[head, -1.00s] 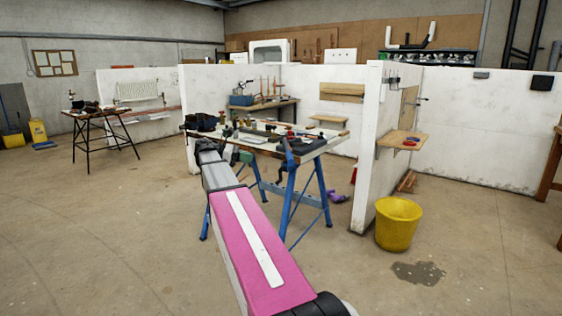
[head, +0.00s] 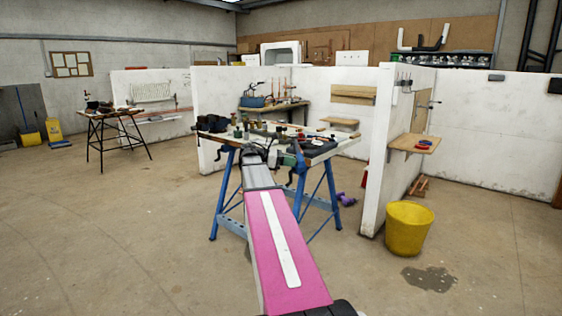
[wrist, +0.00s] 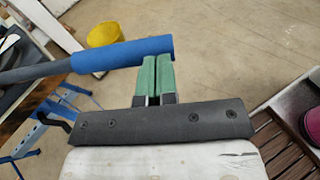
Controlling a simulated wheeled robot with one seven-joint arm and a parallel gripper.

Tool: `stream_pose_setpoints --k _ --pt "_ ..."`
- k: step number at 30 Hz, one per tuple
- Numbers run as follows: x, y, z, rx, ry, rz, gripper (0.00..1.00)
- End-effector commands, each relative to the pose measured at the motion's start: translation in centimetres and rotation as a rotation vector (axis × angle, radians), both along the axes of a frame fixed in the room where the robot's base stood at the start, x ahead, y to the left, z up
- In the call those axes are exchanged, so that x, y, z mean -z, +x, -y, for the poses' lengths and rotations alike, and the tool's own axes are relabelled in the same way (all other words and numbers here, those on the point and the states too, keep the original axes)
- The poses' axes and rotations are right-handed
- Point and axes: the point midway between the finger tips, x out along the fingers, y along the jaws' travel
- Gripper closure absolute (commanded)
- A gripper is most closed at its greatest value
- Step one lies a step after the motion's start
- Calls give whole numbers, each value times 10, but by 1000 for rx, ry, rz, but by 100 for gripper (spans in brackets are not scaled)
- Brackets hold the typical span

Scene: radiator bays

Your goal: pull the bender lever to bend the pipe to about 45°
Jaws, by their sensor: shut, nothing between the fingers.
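The bender lever shows in the wrist view as a dark bar with a blue grip (wrist: 120,55), coming in from the left. My gripper (wrist: 158,62) has green fingers pressed together, with nothing between them. Its fingertips are at the right end of the blue grip, overlapping its lower edge; I cannot tell whether they touch. In the head view my arm reaches over the blue-legged workbench (head: 325,149), and its end is lost among the clutter there. The pipe and its bend angle cannot be made out.
A yellow bucket (head: 408,230) stands at right, beside a wet patch (head: 429,279) and a white partition (head: 375,150). A second bench (head: 112,113) stands at far left. The floor left of the workbench is clear.

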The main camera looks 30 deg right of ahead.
Motion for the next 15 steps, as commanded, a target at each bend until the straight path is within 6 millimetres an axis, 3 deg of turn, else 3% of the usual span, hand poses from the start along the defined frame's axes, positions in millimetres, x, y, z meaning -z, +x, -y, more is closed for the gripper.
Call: stream_pose_setpoints --k 15 --pt "2 -5 8 -2 1 1 100"
